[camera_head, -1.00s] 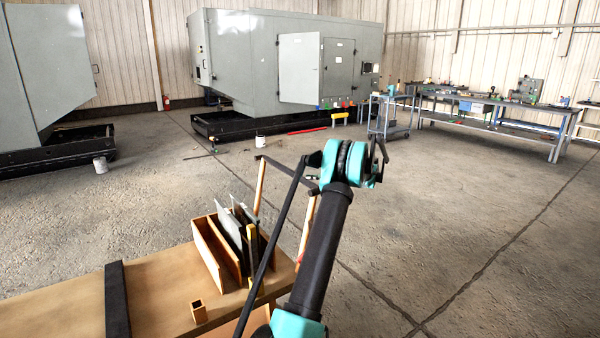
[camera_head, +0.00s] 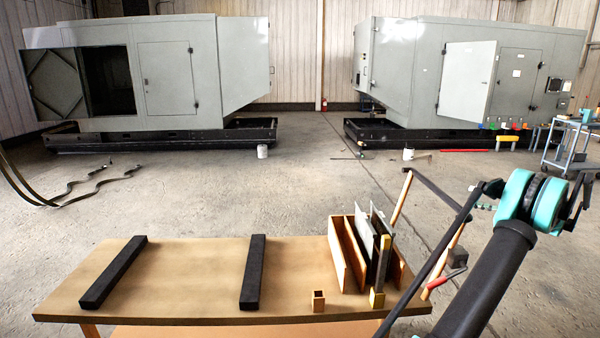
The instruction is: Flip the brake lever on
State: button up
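A small red piece (camera_head: 443,281) shows low by the wooden posts at the right end of the wooden cart (camera_head: 190,290). It may be the brake lever, but it is too small to tell its position. The posts (camera_head: 400,200) carry a dark crossbar (camera_head: 432,192). My arm rises at the right. Dark parts beyond its turquoise joint may be my gripper (camera_head: 579,198), in front of and to the right of the cart handle, apart from the red piece. Its fingers cannot be made out, and nothing is visibly held.
Two black strips (camera_head: 112,272) and a wooden rack (camera_head: 345,255) with upright panels are on the cart. Two grey enclosures (camera_head: 180,75) stand behind on dark bases. Hoses (camera_head: 60,195) lie at left.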

aim_at(441, 280)
jog(key=k+l, duration=0.3)
jog(key=l, duration=0.15)
jog(key=k+l, duration=0.35)
jog(key=l, duration=0.15)
